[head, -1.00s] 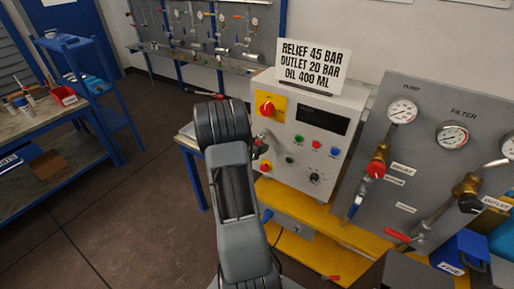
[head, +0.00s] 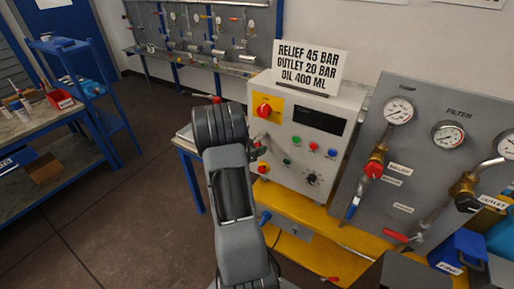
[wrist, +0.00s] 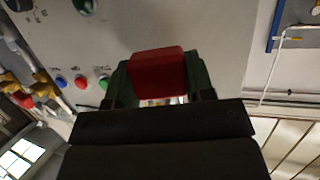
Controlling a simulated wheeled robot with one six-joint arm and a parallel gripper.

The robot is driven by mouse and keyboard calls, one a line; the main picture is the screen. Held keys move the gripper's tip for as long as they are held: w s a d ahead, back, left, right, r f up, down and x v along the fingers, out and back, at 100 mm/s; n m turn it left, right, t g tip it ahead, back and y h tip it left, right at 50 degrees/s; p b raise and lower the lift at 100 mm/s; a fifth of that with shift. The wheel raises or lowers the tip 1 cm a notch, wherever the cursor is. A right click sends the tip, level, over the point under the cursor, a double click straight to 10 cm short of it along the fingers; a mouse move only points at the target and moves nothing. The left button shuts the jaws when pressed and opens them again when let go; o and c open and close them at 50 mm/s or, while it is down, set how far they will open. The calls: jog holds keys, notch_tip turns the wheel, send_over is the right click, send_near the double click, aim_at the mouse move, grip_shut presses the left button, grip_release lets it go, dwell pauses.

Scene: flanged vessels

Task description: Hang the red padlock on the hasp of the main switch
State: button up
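The main switch (head: 264,110) is a red knob on a yellow plate at the upper left of the light grey control box. Its hasp cannot be made out. The red padlock (wrist: 158,75) sits between the green fingers of my gripper (wrist: 160,88) in the wrist view, and the fingers are shut on it. Its shackle is not clearly visible. In the head view my gripper (head: 259,149) is mostly hidden behind my dark wrist, close to the front of the box and below the switch. I cannot tell whether the padlock touches the box.
The control box (head: 340,150) has coloured buttons and a dark display, with a white sign (head: 310,68) on top. It stands on a yellow bench (head: 290,215). A grey panel with gauges (head: 410,150) stands to the right. Open floor (head: 130,220) lies to the left.

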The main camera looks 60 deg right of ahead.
jog(key=o, duration=0.5)
jog(key=shift+a, duration=0.1)
jog(key=b+v, duration=0.2)
jog(key=v, duration=1.1)
jog(key=shift+w+a+r, duration=0.15)
jog(key=shift+a+r, duration=0.05)
jog(key=shift+a, duration=0.1)
